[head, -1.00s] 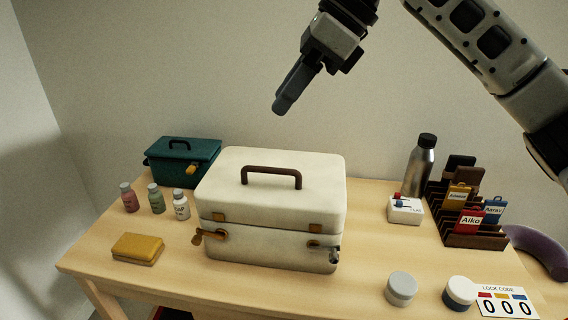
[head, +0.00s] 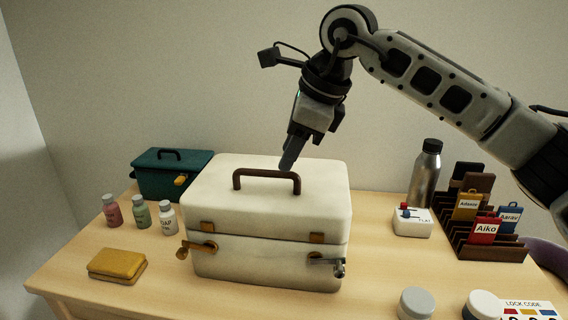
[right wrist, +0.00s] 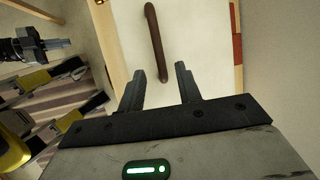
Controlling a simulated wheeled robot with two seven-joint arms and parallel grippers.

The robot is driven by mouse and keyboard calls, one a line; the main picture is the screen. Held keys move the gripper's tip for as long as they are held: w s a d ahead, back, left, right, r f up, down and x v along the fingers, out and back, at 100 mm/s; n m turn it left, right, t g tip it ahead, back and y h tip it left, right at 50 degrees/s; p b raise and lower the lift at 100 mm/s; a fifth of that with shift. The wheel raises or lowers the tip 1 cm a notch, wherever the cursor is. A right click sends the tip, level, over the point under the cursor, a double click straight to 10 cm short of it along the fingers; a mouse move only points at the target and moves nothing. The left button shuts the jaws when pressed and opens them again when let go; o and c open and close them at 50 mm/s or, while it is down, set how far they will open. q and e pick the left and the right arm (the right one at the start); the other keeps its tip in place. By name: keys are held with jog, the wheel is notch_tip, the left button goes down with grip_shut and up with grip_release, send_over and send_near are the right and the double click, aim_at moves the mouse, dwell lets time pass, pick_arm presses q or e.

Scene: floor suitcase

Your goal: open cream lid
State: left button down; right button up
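The cream case (head: 264,230) stands on the table with its cream lid (head: 225,185) down. A dark brown handle (head: 268,174) arches over the lid; it also shows in the right wrist view (right wrist: 155,40). A brass latch (head: 200,248) sticks out at the front left and a greyer latch (head: 328,264) at the front right. My right gripper (head: 287,163) points down just behind the handle in the head view. My left gripper is absent from the head view; a dark gripper-like part (right wrist: 55,44) shows at the wrist view's left edge.
A teal box (head: 172,172), several small bottles (head: 139,211) and a yellow block (head: 117,264) lie left. A steel flask (head: 424,175), a white switch box (head: 412,222) and a tag rack (head: 490,250) stand right. Two jars (head: 416,303) are at the front right.

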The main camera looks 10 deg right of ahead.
aim_at(284, 174)
jog(key=shift+x, duration=1.8)
jog(key=shift+r, duration=0.1)
